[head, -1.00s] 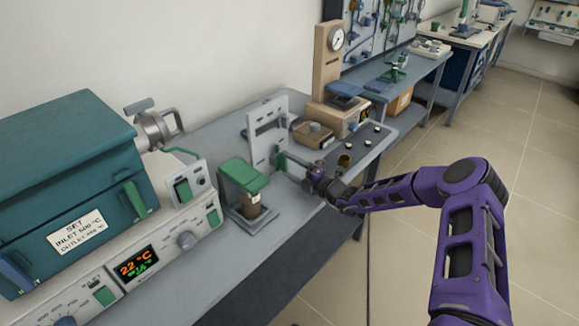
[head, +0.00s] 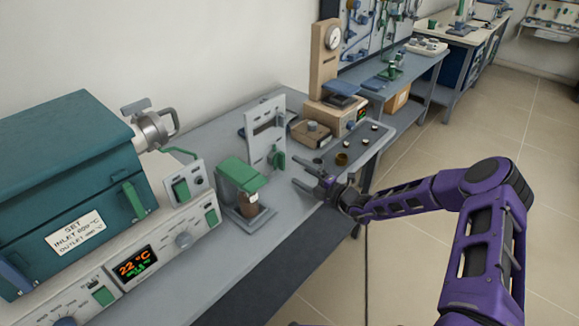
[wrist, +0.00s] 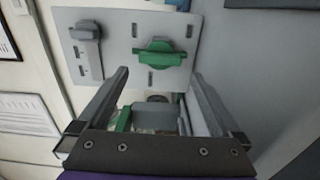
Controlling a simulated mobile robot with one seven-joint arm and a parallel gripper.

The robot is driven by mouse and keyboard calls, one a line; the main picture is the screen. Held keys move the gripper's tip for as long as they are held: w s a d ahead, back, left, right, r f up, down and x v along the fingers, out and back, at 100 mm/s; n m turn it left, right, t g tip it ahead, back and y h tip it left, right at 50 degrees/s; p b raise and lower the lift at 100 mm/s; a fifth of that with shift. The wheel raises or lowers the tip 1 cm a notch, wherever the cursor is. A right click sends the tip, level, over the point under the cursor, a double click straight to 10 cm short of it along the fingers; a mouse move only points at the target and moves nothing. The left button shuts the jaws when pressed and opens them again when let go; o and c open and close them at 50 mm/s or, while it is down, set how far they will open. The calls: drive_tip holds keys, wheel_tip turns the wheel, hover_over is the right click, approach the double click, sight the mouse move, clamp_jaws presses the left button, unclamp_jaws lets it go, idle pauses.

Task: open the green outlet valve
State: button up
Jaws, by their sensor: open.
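The green outlet valve (head: 278,159) is a green handle low on an upright grey panel (head: 266,118). In the head view the handle stands roughly upright. In the wrist view the green valve (wrist: 160,60) lies across the picture, above the gap between my fingers. My gripper (head: 297,172) is open and empty, just right of the valve and apart from it. In the wrist view my gripper (wrist: 160,77) has its two fingers spread wide. A grey handle (wrist: 88,31) sits beside the green valve on the same panel.
A green-topped stand (head: 243,174) with a brown jar is left of the panel. A teal furnace (head: 70,160) fills the left. A tray (head: 362,150) with small pots lies right of my gripper. The bench's front strip (head: 262,245) is clear.

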drive_tip(key=v, duration=1.2)
drive_tip(key=shift+s, duration=0.1)
